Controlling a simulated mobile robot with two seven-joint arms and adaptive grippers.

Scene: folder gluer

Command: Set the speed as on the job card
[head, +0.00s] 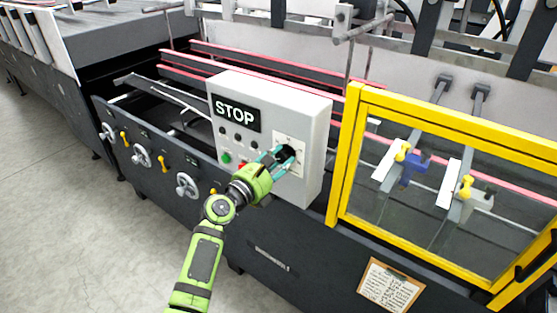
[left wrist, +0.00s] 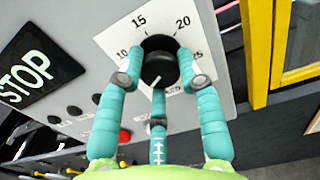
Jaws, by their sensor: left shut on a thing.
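The black speed knob (left wrist: 158,66) sits on a white scale plate (left wrist: 112,40) with 10, 15, 20 and 25 readable around it in the left wrist view. My left gripper (head: 283,156) is shut on the knob, its teal fingers around it; they also show in the left wrist view (left wrist: 158,78). A short white line shows on the knob's lower edge; the lower part of the scale is partly hidden by the fingers. The job card (head: 390,286) is on a clipboard at the lower right of the machine front; its writing is too small to read. My right gripper is not in view.
The grey control box (head: 312,115) carries a black STOP sign (head: 237,113), small black buttons, a green button (head: 226,158) and a red one (left wrist: 125,135). A yellow-framed clear guard (head: 347,150) stands close to its right. Handwheels (head: 187,185) line the dark machine front. The floor at left is clear.

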